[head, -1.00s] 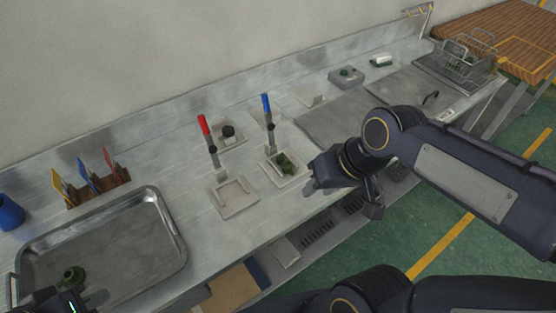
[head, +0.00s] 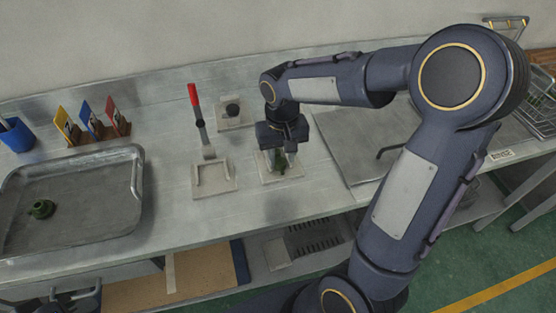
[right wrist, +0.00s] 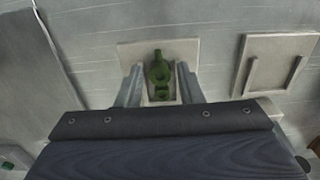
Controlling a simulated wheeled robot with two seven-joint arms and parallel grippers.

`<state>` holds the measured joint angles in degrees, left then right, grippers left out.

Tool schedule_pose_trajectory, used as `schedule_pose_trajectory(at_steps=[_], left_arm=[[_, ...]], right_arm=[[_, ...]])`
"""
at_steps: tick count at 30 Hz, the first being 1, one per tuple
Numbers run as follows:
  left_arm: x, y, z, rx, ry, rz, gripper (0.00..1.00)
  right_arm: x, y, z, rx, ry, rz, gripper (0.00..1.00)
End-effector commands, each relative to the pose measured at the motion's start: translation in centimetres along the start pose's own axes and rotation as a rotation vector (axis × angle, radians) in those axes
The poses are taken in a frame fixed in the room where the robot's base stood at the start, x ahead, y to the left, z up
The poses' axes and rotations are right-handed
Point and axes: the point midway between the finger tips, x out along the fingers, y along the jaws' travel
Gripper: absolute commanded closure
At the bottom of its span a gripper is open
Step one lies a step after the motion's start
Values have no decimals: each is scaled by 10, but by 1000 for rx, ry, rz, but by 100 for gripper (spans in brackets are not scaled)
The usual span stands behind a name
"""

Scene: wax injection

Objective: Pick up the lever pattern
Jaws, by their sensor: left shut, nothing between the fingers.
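The green lever pattern (head: 282,162) lies on the pale square fixture plate (head: 294,172), partly hidden by my right gripper in the head view. My right gripper (head: 277,166) points down over it. In the right wrist view the green lever pattern (right wrist: 160,72) shows between the two spread fingers of the right gripper (right wrist: 160,84), with gaps on both sides. That gripper is open; its exact height over the plate is hard to tell. My left gripper (head: 76,298) is at the bottom left edge of the head view, shut and empty, below the tray's front edge.
A red-handled clamp (head: 197,110) stands by an empty fixture plate (head: 228,185), left of the right gripper. A metal tray (head: 139,190) holds another green part (head: 41,208). A plate with a black knob (head: 233,109) sits behind. A blue cup (head: 17,136) stands far left.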

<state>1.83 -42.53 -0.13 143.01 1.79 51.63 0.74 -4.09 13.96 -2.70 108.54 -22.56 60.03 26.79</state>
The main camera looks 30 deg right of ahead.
Motion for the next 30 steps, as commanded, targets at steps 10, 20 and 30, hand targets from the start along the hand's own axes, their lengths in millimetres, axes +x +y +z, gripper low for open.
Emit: schedule_pose_trajectory(at_steps=[10,20,30], left_arm=[[-2,1,-1,0,0,0,100],[-2,1,-1,0,0,0,100],[-2,1,-1,0,0,0,100]], right_arm=[[44,1,1,0,-2,0,66],[46,1,1,0,0,0,78],[45,1,1,0,0,0,100]])
